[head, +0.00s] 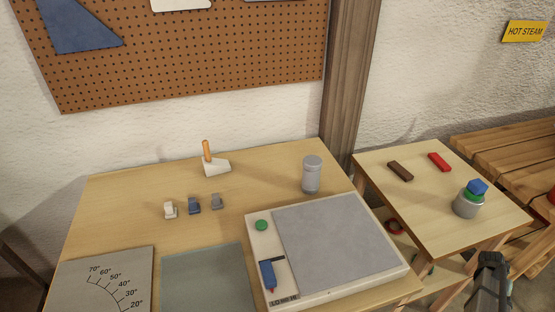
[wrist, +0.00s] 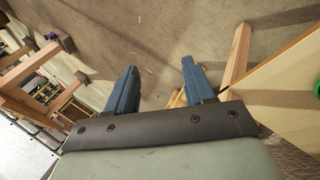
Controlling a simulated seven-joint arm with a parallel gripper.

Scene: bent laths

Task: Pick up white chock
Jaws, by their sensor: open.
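The white chock (head: 170,210) is a small upright piece on the wooden bench (head: 120,212). It stands at the left end of a short row, beside a blue piece (head: 194,205) and a grey piece (head: 217,201). My gripper (head: 491,262) is at the lower right of the head view, far from the chock and beyond the bench's right side. The chock is not in the wrist view.
A white wedge with an orange handle (head: 214,168) and a grey canister (head: 312,175) stand behind. A white-framed grey plate (head: 335,245) covers the bench's right. A side table (head: 440,200) holds several small items. Bare wood surrounds the row.

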